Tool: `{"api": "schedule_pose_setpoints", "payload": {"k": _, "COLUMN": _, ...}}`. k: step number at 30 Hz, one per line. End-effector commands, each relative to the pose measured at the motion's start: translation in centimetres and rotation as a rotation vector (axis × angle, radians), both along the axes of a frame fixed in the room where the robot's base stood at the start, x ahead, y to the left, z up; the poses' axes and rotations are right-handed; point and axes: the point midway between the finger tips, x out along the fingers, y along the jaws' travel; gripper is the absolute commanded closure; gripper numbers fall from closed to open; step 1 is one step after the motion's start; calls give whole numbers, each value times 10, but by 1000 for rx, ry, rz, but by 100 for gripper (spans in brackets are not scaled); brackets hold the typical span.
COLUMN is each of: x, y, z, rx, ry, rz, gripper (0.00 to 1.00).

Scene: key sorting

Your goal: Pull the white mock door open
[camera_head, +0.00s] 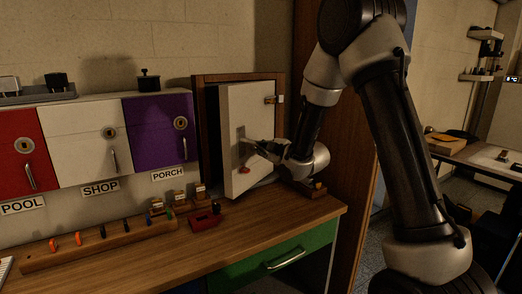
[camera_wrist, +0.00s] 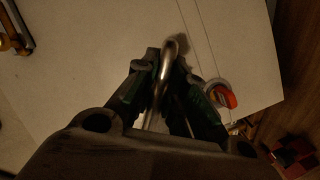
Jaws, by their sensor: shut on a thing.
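The white mock door (camera_head: 250,115) stands ajar in its brown wooden frame (camera_head: 207,125) at the back right of the bench. Its free edge is swung out from the frame, with a dark gap on the left. My gripper (camera_head: 251,146) is at the door's face, right of the gap. In the wrist view my gripper (camera_wrist: 170,85) is shut on the curved metal door handle (camera_wrist: 171,52). The white door panel (camera_wrist: 90,60) fills most of that view. A red-orange key (camera_wrist: 223,95) shows at the door's lock, beside the fingers; it also shows in the head view (camera_head: 244,170).
Red, white and purple cabinets (camera_head: 157,128) labelled POOL, SHOP and PORCH stand at the left. A wooden key rack (camera_head: 100,240) and a small red block (camera_head: 205,220) sit on the bench (camera_head: 270,215). A green drawer (camera_head: 280,258) is below.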

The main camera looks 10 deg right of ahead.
Motion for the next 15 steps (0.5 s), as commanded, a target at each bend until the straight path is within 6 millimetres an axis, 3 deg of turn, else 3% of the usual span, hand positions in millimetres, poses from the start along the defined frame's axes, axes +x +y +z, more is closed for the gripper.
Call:
{"api": "schedule_pose_setpoints", "payload": {"k": 6, "x": 0, "y": 0, "z": 1, "rx": 1, "ry": -2, "rz": 0, "gripper": 100}}
{"api": "schedule_pose_setpoints", "payload": {"k": 7, "x": 0, "y": 0, "z": 1, "rx": 1, "ry": -2, "rz": 0, "gripper": 83}}
{"api": "schedule_pose_setpoints", "payload": {"k": 10, "x": 1, "y": 0, "z": 1, "rx": 1, "ry": -2, "rz": 0, "gripper": 65}}
{"api": "schedule_pose_setpoints", "payload": {"k": 15, "x": 0, "y": 0, "z": 1, "rx": 1, "ry": -1, "rz": 0, "gripper": 65}}
